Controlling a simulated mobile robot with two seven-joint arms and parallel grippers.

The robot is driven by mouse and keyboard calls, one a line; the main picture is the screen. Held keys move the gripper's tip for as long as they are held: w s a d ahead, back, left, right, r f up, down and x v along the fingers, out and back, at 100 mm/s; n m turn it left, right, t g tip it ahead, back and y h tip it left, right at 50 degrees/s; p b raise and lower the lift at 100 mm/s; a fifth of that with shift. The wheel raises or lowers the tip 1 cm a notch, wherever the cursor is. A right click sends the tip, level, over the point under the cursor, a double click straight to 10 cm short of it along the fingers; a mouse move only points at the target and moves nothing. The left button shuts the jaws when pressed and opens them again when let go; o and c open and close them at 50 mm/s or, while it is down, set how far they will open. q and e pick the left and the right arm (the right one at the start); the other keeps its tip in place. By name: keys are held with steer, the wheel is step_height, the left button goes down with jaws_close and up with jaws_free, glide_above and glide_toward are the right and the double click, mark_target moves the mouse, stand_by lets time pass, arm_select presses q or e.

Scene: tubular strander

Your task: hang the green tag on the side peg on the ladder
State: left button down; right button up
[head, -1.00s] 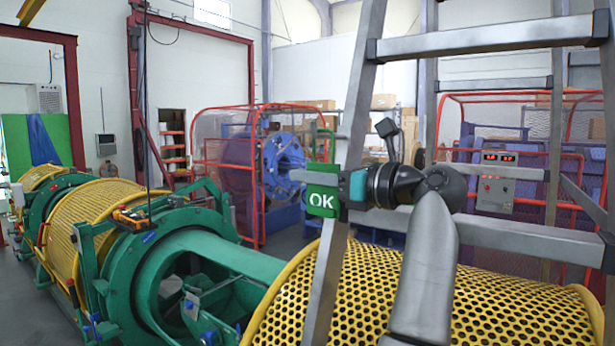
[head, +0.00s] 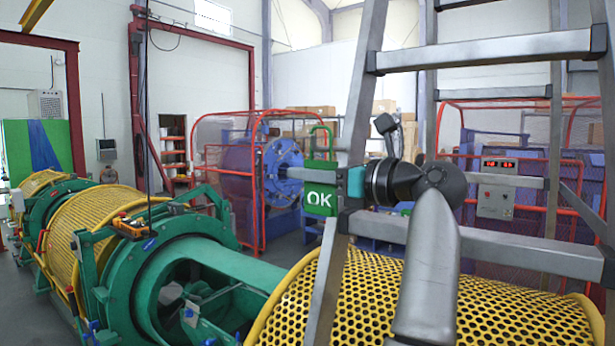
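The green tag (head: 320,201) with white "OK" letters and a tall green loop on top hangs upright, just left of the ladder's (head: 336,240) near left rail. The loop looks empty, seen against the background.
A yellow perforated guard (head: 390,300) lies behind and below the ladder, with the green strander machine (head: 220,265) to the left. A grey control box (head: 496,196) with red digits stands at right. A red-framed cage (head: 250,200) stands behind the tag.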

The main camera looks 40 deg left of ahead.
arm_select(q)
steer(key=s+d+b, duration=0.1)
steer(key=s+b, duration=0.3)
steer(key=s, duration=0.4)
stand_by(0.7)
steer(key=shift+s, duration=0.1)
stand_by(0.5)
